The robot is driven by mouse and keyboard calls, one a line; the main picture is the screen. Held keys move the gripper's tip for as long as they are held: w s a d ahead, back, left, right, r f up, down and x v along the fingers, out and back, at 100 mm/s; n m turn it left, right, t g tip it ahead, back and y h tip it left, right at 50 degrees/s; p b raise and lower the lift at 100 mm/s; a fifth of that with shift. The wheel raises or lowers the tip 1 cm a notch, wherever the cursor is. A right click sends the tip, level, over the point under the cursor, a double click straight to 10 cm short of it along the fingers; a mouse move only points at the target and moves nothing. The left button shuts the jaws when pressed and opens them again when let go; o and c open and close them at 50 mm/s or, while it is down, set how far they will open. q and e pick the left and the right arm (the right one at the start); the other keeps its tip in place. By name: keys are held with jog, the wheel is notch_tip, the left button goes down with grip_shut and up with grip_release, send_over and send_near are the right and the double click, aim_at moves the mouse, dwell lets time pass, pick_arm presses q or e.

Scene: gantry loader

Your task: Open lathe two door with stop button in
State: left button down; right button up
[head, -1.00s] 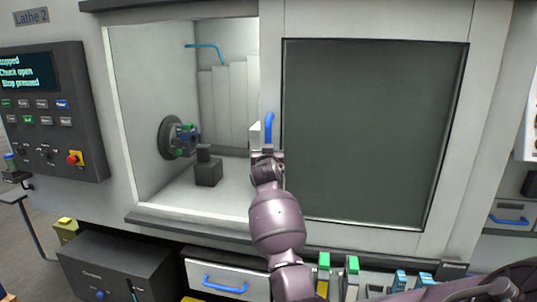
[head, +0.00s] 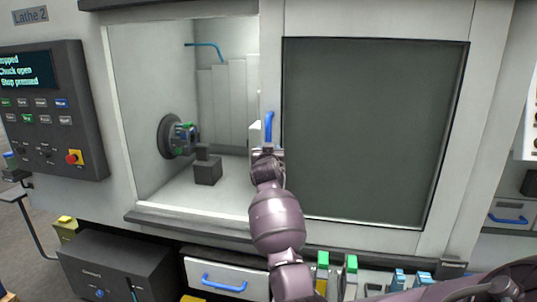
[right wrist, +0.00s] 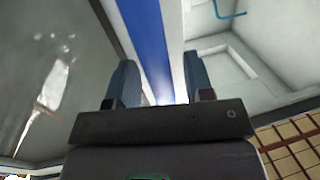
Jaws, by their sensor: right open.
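The Lathe 2 door (head: 440,150), with a big dark window, stands slid to the right, leaving the work space on the left open to view. Its blue handle (head: 269,127) is on the door's left edge. My right gripper (head: 266,152) is at the lower part of the handle. In the right wrist view the blue handle (right wrist: 146,35) runs between the two open fingers (right wrist: 160,82); I cannot tell whether they touch it. The red stop button (head: 74,158) is on the control panel (head: 88,125), whose screen (head: 28,72) reads "Stop pressed". My left gripper is out of view.
Inside the lathe are a chuck (head: 172,136) with green-marked jaws and a dark block (head: 208,170). Below are a dark box (head: 115,268), a drawer with a blue handle (head: 224,283), and several green- and blue-topped items near my right arm.

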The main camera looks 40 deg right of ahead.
jog(key=v, duration=1)
jog(key=shift+s+a+b, duration=0.2)
jog(key=shift+s+b, duration=0.1)
jog(key=shift+b, duration=0.05)
jog(key=w+a+r+n+t+y, duration=0.1)
jog(key=w+a+n+t+y, duration=0.15)
jog(key=a+n+t, duration=0.35)
jog(key=s+a+f+n+g+y, duration=0.1)
jog(key=s+a+f+y, duration=0.25)
jog(key=f, duration=0.25)
jog(key=s+a+f+n+y, duration=0.1)
jog(key=s+a+f+y, duration=0.2)
jog(key=f, duration=0.4)
jog(key=s+a+f+g+y, duration=0.1)
jog(key=s+a+f+g, duration=0.2)
jog(key=s+f, duration=1)
jog(key=s+a+f+n+g+y, duration=0.1)
jog(key=s+a+f+g, duration=0.2)
jog(key=s+f, duration=1)
jog(key=shift+a+g+y, duration=0.25)
jog(key=shift+g+y, duration=0.05)
jog(key=shift+g, duration=0.1)
